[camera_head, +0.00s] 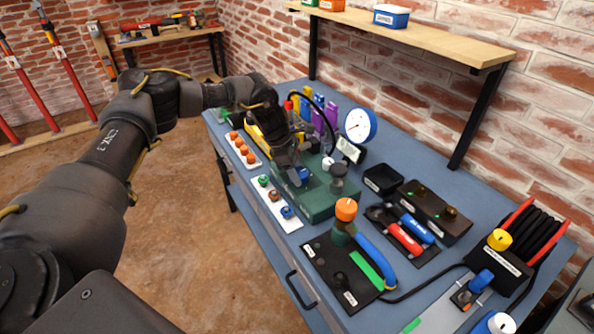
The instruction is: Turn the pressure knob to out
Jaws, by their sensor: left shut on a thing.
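My left arm reaches in from the left over the blue workbench. My left gripper (294,166) points down at the green box (318,205) and is shut on a blue knob (304,175) at its near left part. The fingers partly hide the knob, and its setting cannot be read. A round white pressure gauge (359,125) with a blue rim stands behind the box. A white knob (328,163) and a dark grey knob (338,172) are also on the box, right of the gripper. My right gripper is not in view.
White strips with orange knobs (241,147) and coloured knobs (275,195) lie along the bench's front edge. A black panel with an orange-topped lever (347,209), a black bin (384,180) and a cable reel (530,232) stand to the right. A shelf (420,36) overhangs the back.

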